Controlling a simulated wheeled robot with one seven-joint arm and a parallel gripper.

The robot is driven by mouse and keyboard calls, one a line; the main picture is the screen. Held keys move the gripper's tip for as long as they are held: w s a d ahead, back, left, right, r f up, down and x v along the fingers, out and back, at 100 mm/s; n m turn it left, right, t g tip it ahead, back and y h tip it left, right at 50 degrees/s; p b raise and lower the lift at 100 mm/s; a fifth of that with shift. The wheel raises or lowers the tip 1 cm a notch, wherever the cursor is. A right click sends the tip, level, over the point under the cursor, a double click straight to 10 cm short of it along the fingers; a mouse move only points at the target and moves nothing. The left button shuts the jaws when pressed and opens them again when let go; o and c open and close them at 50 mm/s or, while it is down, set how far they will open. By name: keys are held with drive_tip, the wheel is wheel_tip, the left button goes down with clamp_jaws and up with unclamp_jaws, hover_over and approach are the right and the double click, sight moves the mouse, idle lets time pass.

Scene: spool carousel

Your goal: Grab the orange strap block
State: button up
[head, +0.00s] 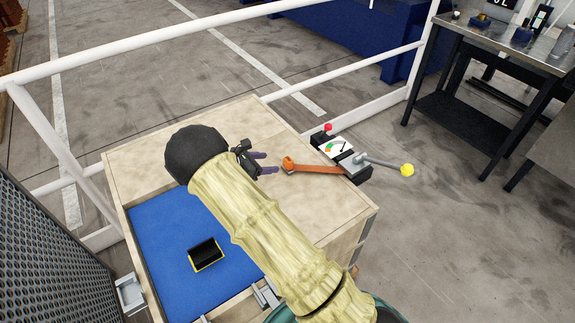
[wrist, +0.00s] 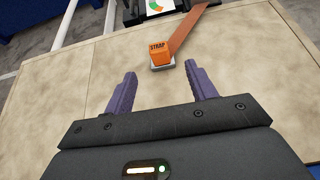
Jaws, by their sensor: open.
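The orange strap block (wrist: 160,50), marked "STRAP", sits on a small light base on the wooden top, with an orange strap (wrist: 188,30) running from it up and to the right in the wrist view. In the head view the block (head: 288,163) is at the left end of the strap (head: 318,169). My gripper (wrist: 162,92) is open, with its purple fingers apart and nothing between them. The block lies beyond the fingertips, roughly centred between them. In the head view my gripper (head: 268,163) is just left of the block.
The strap leads to a black device (head: 345,155) with a red knob (head: 328,127), a dial and a yellow-ended lever (head: 406,169). A drawer with a blue lining (head: 170,235) holds a black block (head: 205,253). White railing (head: 180,38) runs behind the wooden top.

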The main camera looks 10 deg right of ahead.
sight(285, 161)
drive_tip(key=x, duration=0.5)
drive_tip(key=p+x, duration=0.1)
drive_tip(key=x, duration=0.4)
drive_tip(key=shift+w+d+r, duration=0.1)
drive_tip(key=shift+d, duration=0.05)
drive_tip(key=shift+c, duration=0.3)
drive_tip(key=c, duration=1)
